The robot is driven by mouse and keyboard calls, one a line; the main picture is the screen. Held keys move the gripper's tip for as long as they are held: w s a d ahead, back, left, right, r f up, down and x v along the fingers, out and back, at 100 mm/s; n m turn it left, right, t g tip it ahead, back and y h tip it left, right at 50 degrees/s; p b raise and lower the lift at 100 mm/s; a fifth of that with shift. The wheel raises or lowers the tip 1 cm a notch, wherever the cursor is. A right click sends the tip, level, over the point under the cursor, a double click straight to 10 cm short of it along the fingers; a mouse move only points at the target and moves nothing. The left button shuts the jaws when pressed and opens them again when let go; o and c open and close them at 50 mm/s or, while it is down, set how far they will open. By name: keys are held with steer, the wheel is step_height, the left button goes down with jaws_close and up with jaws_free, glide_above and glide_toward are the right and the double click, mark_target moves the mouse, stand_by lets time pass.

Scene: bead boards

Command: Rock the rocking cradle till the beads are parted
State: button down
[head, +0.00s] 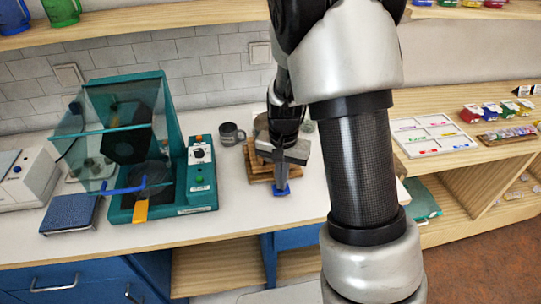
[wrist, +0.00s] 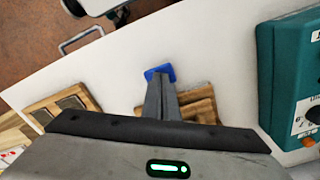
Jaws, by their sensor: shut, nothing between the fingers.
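A light wooden piece with stepped slats, seemingly the rocking cradle (head: 257,170), stands on the white counter, partly behind my gripper. In the wrist view, part of the wooden piece (wrist: 203,108) shows behind the fingers. My gripper (head: 281,182) points down at its front right side, fingers together and empty. A small blue pad (head: 282,191) is at the fingertips; it also shows in the wrist view (wrist: 160,73). I cannot tell whether the fingers touch it or whether it belongs to the cradle. No beads can be made out in the cradle; my gripper hides much of it.
A teal machine with a clear hood (head: 163,205) stands left of the cradle. A dark mug (head: 231,134) is behind. In the wrist view a wooden frame with compartments (wrist: 35,103) lies to the left. Bare counter lies in front of the cradle.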

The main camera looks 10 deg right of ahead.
steer(key=shift+f, duration=0.55)
steer(key=shift+r+p, duration=1.3)
steer(key=shift+r, duration=0.65)
step_height(320, 180, up, 6)
steer(key=p, duration=0.4)
steer(key=shift+p, duration=0.3)
steer(key=s+r+n+t, duration=0.5)
steer(key=s+r, duration=1.3)
steer(key=r, duration=0.5)
steer(key=shift+s+n+t, duration=0.2)
steer(key=shift+n+t, duration=0.1)
steer(key=shift+n, duration=0.2)
